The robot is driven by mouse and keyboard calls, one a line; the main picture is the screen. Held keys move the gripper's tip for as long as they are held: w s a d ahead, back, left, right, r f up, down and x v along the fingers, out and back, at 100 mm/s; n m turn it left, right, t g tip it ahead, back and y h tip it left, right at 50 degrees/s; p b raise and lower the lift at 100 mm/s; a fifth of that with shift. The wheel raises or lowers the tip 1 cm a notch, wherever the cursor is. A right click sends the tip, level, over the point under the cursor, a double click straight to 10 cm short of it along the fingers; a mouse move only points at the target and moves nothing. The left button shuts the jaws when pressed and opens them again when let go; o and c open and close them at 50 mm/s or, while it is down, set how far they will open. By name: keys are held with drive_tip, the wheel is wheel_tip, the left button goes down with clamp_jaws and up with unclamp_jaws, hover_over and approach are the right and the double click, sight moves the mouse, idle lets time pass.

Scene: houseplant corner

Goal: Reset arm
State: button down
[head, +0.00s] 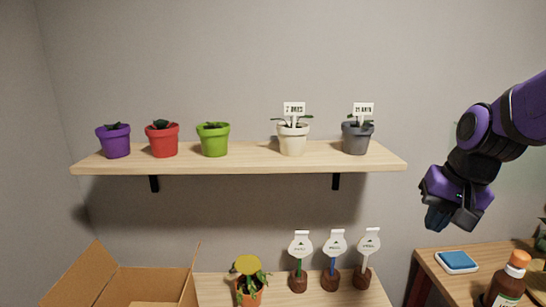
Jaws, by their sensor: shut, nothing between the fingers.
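My arm reaches in from the right edge of the head view, purple and black. My gripper (440,220) hangs at its end, pointing down and left. It is shut and empty, in the air to the right of the wall shelf (240,167), above and left of the small side table (432,267). It touches nothing that I can see.
The shelf bears purple (117,142), red (162,140), green (214,141), cream (292,139) and grey (356,139) pots. Below are an open cardboard box (150,287), a potted plant (249,292) and white-tagged markers (335,244). A blue sponge (457,260) and brown bottle (507,284) are at right.

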drive_tip(key=s+r+n+t, duration=0.1)
drive_tip(key=s+r+n, duration=0.1)
drive_tip(key=s+r, duration=0.2)
drive_tip(key=s+r+n+t+h, duration=0.1)
drive_tip(key=s+r, duration=0.3)
drive_tip(key=s, duration=0.4)
drive_tip(key=shift+s+d+n+t, duration=0.3)
drive_tip(key=shift+d+n+t, duration=0.1)
drive_tip(key=shift+d+n, duration=0.1)
